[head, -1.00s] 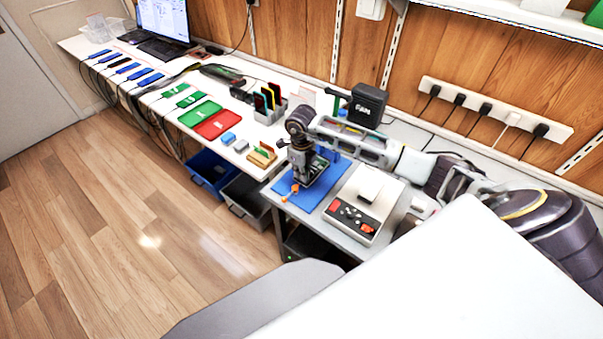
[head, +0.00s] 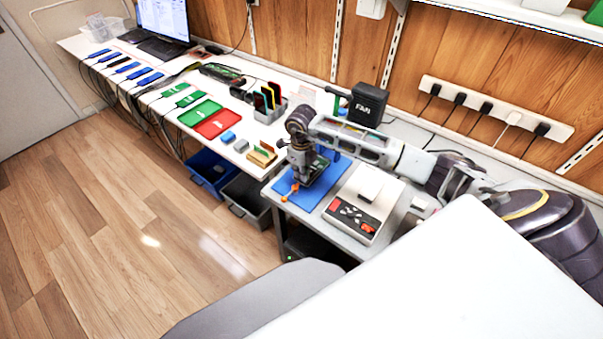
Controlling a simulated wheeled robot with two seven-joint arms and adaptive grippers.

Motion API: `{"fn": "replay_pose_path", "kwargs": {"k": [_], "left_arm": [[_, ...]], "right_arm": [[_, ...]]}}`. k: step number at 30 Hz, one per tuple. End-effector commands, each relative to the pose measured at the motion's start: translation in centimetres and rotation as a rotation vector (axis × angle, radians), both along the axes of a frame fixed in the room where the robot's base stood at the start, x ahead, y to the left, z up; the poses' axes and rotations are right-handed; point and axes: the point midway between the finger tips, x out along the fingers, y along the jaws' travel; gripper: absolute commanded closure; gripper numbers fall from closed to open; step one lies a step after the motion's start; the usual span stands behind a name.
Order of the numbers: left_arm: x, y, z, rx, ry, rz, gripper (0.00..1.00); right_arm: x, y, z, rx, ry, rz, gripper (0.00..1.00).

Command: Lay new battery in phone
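My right gripper (head: 304,176) points down over the blue mat (head: 325,192) on the grey side table. A phone (head: 318,165) in a holder shows only partly beside and behind the gripper. The gripper hides most of the phone. I cannot make out a battery, and the fingertips are too small and covered to show whether they hold one. My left gripper is not in view.
A grey device with red and black parts (head: 355,212) stands right of the mat. An orange tool (head: 290,193) lies at the mat's front left. A wooden block stand (head: 262,154), red tray (head: 218,123) and green tray (head: 200,113) are on the white bench. A black fan box (head: 367,104) stands behind my arm.

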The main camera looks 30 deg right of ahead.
Motion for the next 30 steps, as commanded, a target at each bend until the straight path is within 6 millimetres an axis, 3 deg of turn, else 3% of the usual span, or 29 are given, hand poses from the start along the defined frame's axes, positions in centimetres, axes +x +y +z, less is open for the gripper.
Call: {"fn": "replay_pose_path", "kwargs": {"k": [12, 18, 26, 30], "left_arm": [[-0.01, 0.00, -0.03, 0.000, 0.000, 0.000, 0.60], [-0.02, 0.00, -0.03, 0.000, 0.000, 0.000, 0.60], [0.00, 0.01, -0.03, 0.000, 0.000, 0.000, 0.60], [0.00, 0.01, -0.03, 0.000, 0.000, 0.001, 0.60]], "right_arm": [[-0.01, -0.01, -0.01, 0.000, 0.000, 0.000, 1.00], [-0.01, -0.01, -0.02, 0.000, 0.000, 0.000, 0.72], [-0.01, -0.02, -0.03, 0.000, 0.000, 0.000, 0.68], [-0.01, -0.02, -0.03, 0.000, 0.000, 0.000, 0.52]]}}
